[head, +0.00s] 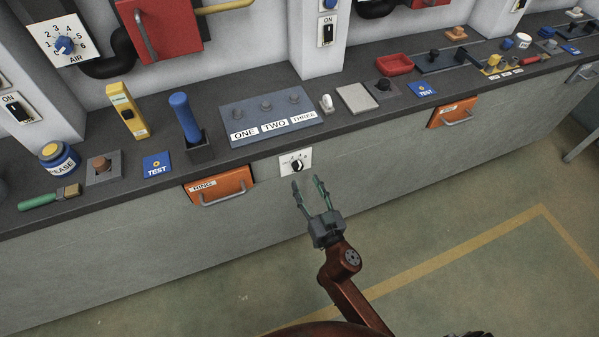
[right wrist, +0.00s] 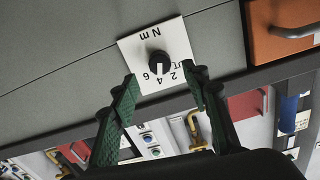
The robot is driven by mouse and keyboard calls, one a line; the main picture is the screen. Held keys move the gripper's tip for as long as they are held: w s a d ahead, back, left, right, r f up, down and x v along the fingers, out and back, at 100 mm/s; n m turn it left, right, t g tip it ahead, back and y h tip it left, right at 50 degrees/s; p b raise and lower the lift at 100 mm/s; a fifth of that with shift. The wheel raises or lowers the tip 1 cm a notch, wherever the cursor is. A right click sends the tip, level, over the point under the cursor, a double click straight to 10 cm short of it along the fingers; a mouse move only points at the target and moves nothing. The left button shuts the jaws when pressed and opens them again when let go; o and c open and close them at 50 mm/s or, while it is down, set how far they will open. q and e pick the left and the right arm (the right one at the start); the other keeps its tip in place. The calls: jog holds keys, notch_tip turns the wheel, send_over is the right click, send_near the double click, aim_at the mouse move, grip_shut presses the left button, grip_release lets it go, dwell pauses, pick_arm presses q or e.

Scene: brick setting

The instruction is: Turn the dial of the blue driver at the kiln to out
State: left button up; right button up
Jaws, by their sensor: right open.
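The dial (head: 295,162) is a black knob on a white plate on the counter's front face. The blue driver (head: 185,117) stands upright in a dark holder on the counter, above and left of the dial. My right gripper (head: 307,183) is open and empty, just below the dial in the head view. In the wrist view its green fingers (right wrist: 160,80) stand apart to either side below the knob. My left gripper is out of view.
An orange drawer marked RING (head: 221,187) is left of the dial; another orange drawer (head: 452,112) is farther right. The floor in front is clear.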

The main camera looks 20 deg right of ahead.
aim_at(299, 170)
jog(key=w, duration=0.4)
jog(key=shift+w+f+b, duration=0.1)
jog(key=shift+b, duration=0.2)
jog(key=shift+w+a, duration=0.1)
jog(key=shift+w, duration=0.75)
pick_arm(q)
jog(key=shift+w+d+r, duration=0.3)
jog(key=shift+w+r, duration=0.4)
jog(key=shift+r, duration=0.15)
pick_arm(e)
jog(key=c, duration=1.2)
